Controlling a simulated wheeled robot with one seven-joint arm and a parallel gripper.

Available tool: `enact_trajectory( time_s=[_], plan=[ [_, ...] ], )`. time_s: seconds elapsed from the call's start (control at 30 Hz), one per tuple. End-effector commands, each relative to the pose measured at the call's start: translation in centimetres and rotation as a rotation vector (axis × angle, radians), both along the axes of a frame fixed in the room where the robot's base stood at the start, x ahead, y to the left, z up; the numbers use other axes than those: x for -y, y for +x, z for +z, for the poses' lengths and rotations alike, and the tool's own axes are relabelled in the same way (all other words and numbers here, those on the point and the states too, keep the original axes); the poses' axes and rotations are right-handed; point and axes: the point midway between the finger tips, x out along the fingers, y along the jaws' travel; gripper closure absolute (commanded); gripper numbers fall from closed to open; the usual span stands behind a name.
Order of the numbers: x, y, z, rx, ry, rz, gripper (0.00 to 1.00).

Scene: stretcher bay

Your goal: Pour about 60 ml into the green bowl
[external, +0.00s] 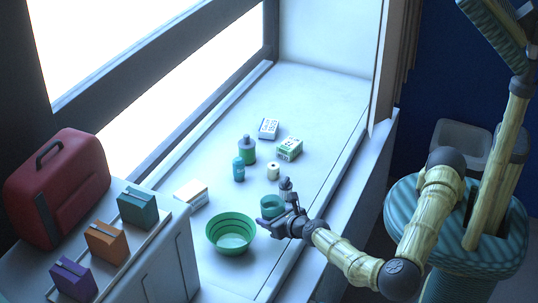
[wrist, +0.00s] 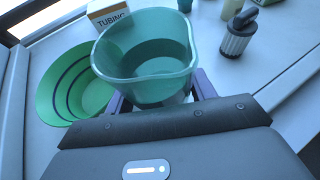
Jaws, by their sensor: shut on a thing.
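The green bowl (external: 231,236) stands on the white counter, with dark rings on its inner wall. In the wrist view it lies at the left (wrist: 75,85), partly hidden by a teal see-through beaker (wrist: 145,55). My gripper (external: 284,222) is shut on the beaker, which also shows in the external view (external: 270,205). The beaker holds teal liquid and looks about upright. It is to the right of the bowl and apart from it in the external view. I cannot tell how high it is above the counter. No liquid shows in the bowl.
A white box marked TUBING (wrist: 108,13) lies behind the bowl. A grey ribbed object (wrist: 238,35) stands right of the beaker. Bottles (external: 247,149), a roll (external: 273,171) and small boxes (external: 289,149) stand farther back. A red case (external: 60,185) and coloured packs (external: 106,241) are at left.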

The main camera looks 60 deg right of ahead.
Motion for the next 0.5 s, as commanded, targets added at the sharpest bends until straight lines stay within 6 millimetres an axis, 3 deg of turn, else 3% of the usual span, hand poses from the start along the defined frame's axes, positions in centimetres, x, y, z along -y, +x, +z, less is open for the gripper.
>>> enact_trajectory(
  time_s=[0.2,0.5],
  plan=[
    [0.2,-0.1,-2.6,0.035,0.032,0.000,0.71],
    [0.2,-0.2,-3.8,0.062,0.058,-0.001,0.71]
  ],
)
